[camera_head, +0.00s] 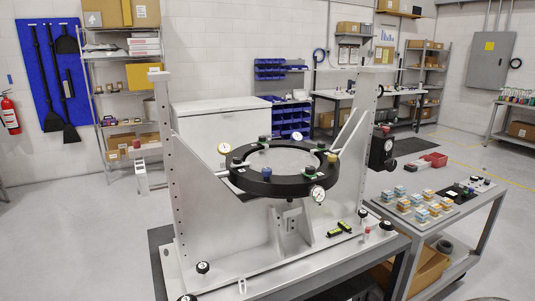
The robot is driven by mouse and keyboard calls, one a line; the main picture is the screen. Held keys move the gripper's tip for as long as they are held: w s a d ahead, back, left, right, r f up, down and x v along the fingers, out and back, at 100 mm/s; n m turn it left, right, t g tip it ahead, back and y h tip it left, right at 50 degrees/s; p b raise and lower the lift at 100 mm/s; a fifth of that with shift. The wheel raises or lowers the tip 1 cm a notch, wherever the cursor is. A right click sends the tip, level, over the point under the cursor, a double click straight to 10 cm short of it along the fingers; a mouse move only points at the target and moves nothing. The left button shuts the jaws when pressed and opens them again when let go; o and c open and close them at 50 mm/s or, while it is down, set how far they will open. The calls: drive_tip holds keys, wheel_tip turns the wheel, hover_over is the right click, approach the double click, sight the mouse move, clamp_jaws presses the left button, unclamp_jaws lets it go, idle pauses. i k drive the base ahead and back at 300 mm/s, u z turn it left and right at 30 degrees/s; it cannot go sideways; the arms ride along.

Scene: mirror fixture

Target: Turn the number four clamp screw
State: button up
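A black mirror ring (290,188) lies level on a grey metal fixture (205,205) at the centre of the head view. Several small clamp knobs sit around its top, among them one with a blue body (267,174), one with a yellow body (331,159) and dark ones with green bases, such as the far right one (321,145). Numbers on the knobs are too small to read, so I cannot tell which screw is number four. Dial gauges stand at the ring's left (224,148) and front right (318,193). My gripper is not in view.
Tall fixture posts (163,150) flank the ring at left and right. A black dial unit (382,150) is at the right post. Open floor (60,230) lies at the left.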

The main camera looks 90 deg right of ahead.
sight(237, 160)
drive_tip(key=u, duration=0.1)
drive_tip(key=k, duration=2.25)
drive_tip(key=z, duration=0.95)
drive_tip(key=i, duration=1.65)
drive_tip(key=z, duration=0.05)
